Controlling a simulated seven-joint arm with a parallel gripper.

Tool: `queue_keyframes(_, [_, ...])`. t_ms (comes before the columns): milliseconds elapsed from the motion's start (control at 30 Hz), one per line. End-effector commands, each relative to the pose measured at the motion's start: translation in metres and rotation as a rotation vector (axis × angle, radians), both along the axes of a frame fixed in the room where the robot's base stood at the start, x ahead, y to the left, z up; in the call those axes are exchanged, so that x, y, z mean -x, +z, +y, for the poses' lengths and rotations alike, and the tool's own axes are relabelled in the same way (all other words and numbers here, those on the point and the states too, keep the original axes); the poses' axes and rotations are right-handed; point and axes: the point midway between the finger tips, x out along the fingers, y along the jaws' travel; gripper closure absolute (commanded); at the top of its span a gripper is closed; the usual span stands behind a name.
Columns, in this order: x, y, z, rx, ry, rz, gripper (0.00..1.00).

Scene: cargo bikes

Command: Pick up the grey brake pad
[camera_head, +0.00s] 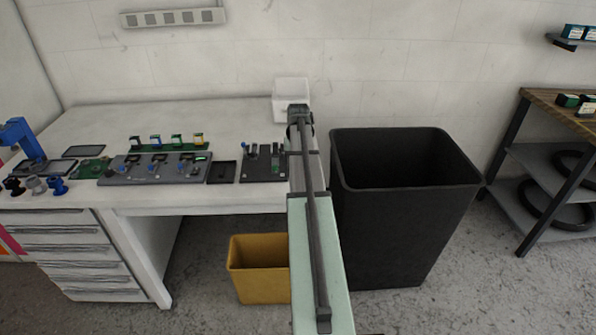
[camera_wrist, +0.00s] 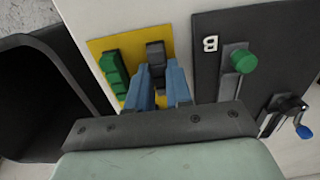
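In the wrist view, the grey brake pad (camera_wrist: 155,54) lies on a yellow plate (camera_wrist: 129,40), with a green ribbed piece (camera_wrist: 113,72) to its left. My gripper (camera_wrist: 159,72) has two blue fingers pointing at the pad. The fingers are apart, with the pad's near end showing between or just beyond their tips. I cannot tell whether they touch it. In the head view, my arm hides the gripper, the yellow plate and the pad.
A black bin (camera_head: 392,225) stands beside the white workbench (camera_head: 215,202). A yellow bin (camera_head: 259,280) is on the floor.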

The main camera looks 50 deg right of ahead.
Motion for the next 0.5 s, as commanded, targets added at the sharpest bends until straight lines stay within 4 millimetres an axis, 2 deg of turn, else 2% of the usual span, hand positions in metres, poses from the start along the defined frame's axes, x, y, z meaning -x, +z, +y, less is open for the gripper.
queue_keyframes(33, [-0.0001, 0.0, 0.0001, 0.0, 0.0, 0.0, 0.87])
queue_keyframes(167, [-0.0001, 0.0, 0.0001, 0.0, 0.0, 0.0, 0.99])
queue_keyframes(500, [-0.0002, 0.0019, 0.0001, 0.0, 0.0, 0.0, 1.0])
